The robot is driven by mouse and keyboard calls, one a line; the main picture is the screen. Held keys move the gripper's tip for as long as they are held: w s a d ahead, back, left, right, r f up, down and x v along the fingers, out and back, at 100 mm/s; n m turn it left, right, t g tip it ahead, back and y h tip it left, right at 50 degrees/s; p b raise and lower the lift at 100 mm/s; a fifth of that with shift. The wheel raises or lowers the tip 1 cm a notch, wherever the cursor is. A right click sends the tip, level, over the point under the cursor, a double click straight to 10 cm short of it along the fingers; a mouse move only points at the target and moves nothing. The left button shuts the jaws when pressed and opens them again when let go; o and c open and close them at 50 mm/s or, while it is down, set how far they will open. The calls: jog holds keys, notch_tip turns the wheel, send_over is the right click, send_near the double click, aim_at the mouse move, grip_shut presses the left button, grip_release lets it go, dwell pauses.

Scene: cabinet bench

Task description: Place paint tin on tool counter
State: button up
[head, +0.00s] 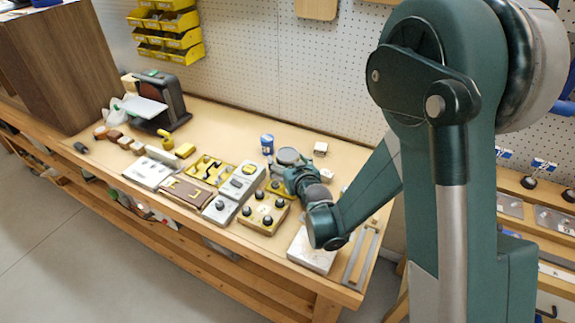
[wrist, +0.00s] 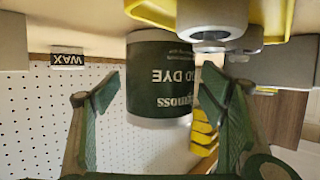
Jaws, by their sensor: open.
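A dark green tin (wrist: 160,85) with pale "DYE" lettering and a light metal rim shows upside down in the wrist view. It appears to be the paint tin. My gripper (wrist: 158,92) is open, with one finger on each side of the tin and a visible gap at both sides. In the head view, a grey round lid (head: 288,156) shows just beyond my gripper (head: 286,172), which hides most of what is under it. The wooden workbench (head: 230,118) carries these things. A tool counter (head: 540,187) with hand tools appears at the right, partly behind my arm.
A blue can (head: 267,144) stands close to the gripper's left. A knobbed box (head: 263,212), grey cases (head: 220,208) and a yellow tray (head: 210,169) crowd the bench nearby. A sander (head: 160,100) stands farther left. The back strip of bench is mostly clear.

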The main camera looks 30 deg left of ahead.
jog(key=shift+c, duration=0.2)
dwell(0.3)
jog(key=c, duration=1.4)
jog(key=shift+r, duration=0.15)
jog(key=shift+r+p, duration=1.25)
jog(key=shift+r, duration=3.6)
jog(key=shift+w+d, duration=0.1)
